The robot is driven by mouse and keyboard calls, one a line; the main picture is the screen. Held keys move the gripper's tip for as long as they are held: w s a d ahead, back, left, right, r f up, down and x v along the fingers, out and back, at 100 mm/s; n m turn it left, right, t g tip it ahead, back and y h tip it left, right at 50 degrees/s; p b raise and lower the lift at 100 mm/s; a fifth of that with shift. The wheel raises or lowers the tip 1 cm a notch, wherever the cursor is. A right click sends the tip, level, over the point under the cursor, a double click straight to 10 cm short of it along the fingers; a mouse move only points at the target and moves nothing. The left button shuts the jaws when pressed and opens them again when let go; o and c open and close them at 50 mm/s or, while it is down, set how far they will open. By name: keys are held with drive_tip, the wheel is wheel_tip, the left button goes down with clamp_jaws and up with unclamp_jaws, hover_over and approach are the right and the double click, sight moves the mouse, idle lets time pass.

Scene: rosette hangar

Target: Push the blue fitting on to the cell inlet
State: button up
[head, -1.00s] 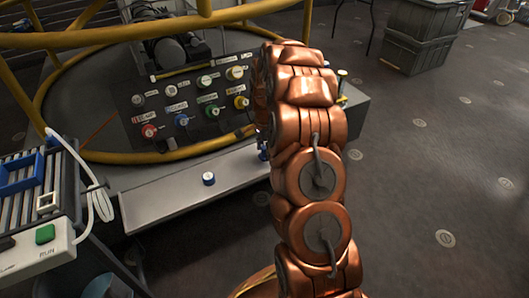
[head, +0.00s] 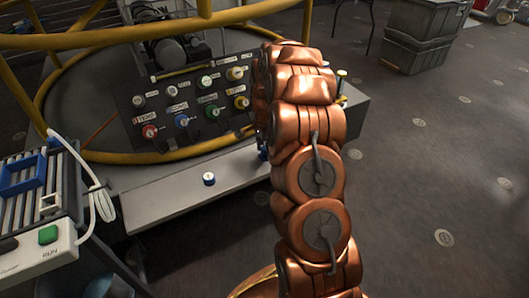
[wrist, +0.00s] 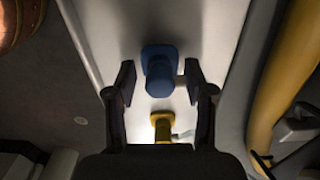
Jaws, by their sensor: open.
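In the wrist view a blue fitting (wrist: 160,72) stands on a pale grey ledge, between the two spread fingers of my gripper (wrist: 160,88). A gap shows on its left; on its right a small pale part reaches towards the finger, and I cannot tell if they touch. In the head view my copper arm hides the gripper; a bit of blue (head: 262,147) shows at its left edge. The dark sloping panel (head: 160,98) carries several labelled, coloured ports, one of them blue (head: 182,120). The labels are too small to read, so I cannot tell which is the cell inlet.
A blue piece with a white top (head: 209,179) stands on the front ledge (head: 165,205). A yellow fitting (wrist: 162,127) stands close to the blue one. A yellow rail (head: 165,155) curves before the panel. A box with a green button (head: 48,235) is at left.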

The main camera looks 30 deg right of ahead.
sight(264, 147)
idle(0.4)
clamp_jaws()
idle(0.4)
drive_tip(key=shift+r, duration=0.2)
drive_tip(key=shift+r+p, duration=1.4)
drive_tip(key=shift+r, duration=1.4)
